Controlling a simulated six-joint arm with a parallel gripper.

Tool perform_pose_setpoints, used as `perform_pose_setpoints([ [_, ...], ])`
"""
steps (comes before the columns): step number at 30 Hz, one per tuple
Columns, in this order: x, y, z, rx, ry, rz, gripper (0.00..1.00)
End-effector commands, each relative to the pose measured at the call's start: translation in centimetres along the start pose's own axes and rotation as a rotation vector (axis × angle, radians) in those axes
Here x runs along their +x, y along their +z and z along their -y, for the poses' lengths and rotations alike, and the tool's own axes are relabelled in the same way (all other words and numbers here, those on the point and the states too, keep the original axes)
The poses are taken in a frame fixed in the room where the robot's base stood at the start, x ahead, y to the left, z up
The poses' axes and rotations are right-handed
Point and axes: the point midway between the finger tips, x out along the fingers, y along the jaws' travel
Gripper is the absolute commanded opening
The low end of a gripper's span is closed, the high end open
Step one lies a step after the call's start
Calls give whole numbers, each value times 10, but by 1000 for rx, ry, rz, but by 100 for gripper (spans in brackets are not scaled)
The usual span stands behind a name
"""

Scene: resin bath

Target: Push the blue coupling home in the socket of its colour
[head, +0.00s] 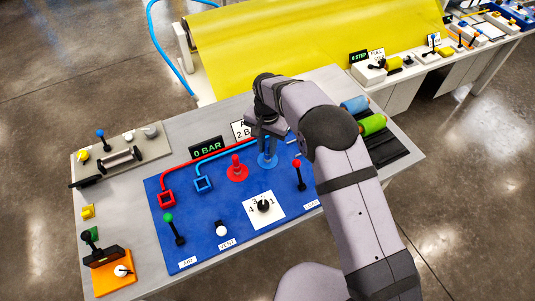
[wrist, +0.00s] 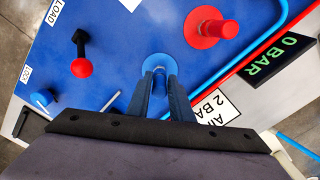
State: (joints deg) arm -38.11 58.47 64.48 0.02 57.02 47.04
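The blue coupling (head: 267,146) stands upright on a round blue base on the blue panel (head: 200,235). In the wrist view the coupling (wrist: 159,78) shows between my finger pads, with its blue base (wrist: 160,62) beyond. My gripper (head: 268,130) is above and around the coupling's upper part. Its fingers (wrist: 160,88) look parted, one on each side, with what seems a narrow gap; contact is hard to judge. The blue square socket (head: 203,183) is left of the coupling and looks empty. The red square socket (head: 167,198) lies farther left.
A red coupling (head: 237,170) stands on its red base between the blue coupling and the sockets. A red-knobbed lever (head: 297,163) stands to the right. Red and blue pipes run behind. The gauge (head: 207,149) reads 0 BAR. A dial (head: 264,205) and green-knobbed lever (head: 172,225) are in front.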

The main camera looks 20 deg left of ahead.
Motion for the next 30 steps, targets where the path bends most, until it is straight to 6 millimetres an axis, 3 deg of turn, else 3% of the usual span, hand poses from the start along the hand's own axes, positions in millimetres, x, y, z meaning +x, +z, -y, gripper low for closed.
perform_pose_setpoints([
  [14,-6,-1,0,0,-1,-2,0],
  [30,-84,-1,1,0,-2,-3,0],
])
